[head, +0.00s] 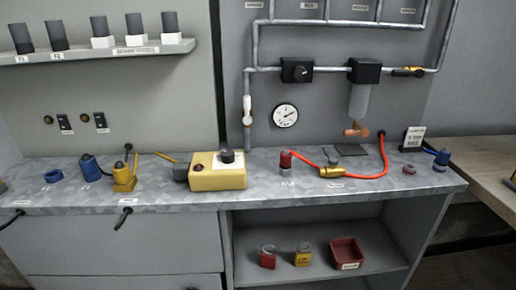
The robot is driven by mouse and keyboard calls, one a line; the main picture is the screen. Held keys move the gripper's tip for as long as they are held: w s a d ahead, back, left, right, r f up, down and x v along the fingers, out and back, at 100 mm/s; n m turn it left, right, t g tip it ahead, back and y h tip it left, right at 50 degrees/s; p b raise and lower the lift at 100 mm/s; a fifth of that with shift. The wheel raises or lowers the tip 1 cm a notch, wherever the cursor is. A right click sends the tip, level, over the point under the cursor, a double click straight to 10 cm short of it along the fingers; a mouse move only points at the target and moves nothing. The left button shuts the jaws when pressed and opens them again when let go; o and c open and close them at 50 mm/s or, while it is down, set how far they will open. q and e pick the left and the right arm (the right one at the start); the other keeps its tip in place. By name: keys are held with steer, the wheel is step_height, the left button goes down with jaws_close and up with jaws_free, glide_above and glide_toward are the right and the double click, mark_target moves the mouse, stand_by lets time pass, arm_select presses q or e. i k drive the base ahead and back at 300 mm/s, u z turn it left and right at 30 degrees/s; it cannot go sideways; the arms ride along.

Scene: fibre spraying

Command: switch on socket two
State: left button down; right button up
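Two dark socket plates are on the grey back wall at the left, above the bench. The left socket plate (65,124) has a round brass-coloured piece (48,120) beside it. The right socket plate (101,122) has a similar round piece (85,118) beside it. Both plates have small light marks, too small to read, so I cannot tell their numbers or whether either is on. Neither of my grippers is in view.
Below the sockets, the bench (70,203) holds blue and yellow fittings and a yellow box (218,173). A shelf (100,53) with dark and white containers hangs above. A red hose (384,160) and grey pipework are at the right. The wall around the sockets is clear.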

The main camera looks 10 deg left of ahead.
mark_target(99, 119)
steer(key=u, duration=1.4)
